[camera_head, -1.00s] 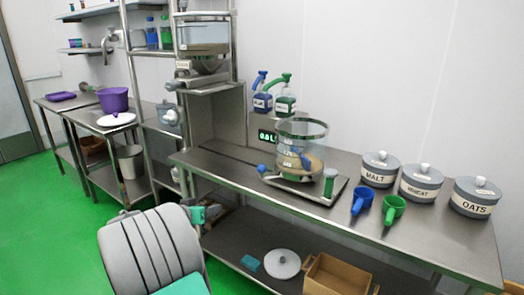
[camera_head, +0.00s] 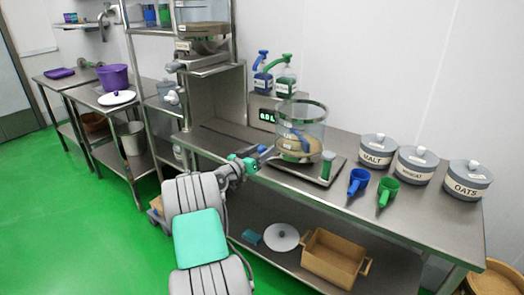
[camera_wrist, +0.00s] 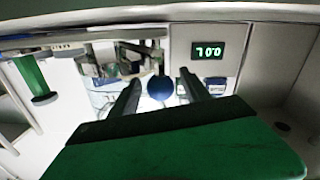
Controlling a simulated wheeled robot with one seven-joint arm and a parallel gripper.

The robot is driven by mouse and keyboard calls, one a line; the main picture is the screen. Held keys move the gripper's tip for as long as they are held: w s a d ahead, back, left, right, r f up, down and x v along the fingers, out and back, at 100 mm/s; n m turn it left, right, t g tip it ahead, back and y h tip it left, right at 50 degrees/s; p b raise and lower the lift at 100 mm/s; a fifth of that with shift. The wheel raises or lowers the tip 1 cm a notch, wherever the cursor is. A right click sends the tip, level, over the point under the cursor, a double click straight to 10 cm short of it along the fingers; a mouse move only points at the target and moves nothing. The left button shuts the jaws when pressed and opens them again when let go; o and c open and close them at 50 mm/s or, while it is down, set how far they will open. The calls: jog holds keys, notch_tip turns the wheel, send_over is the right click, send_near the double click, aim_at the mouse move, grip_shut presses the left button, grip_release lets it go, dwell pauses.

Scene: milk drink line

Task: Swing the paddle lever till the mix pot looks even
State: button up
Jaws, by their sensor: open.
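The mix pot (camera_head: 302,118) is a clear cylinder on a steel base on the bench, with a tan mass low inside and a blue part in it. Whether the mix is even cannot be told. My gripper (camera_head: 268,157) is at the pot's left side, at the height of its lower part. In the wrist view my gripper (camera_wrist: 160,90) is open, and the round blue knob of the paddle lever (camera_wrist: 160,87) shows between its fingers. I cannot tell if the fingers touch it. In the head view my gripper hides the knob.
A blue scoop (camera_head: 357,182), a green scoop (camera_head: 387,192) and lidded canisters (camera_head: 415,165) stand to the right.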

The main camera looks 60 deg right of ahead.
jog(key=shift+c, duration=0.4)
grip_shut()
dwell(0.9)
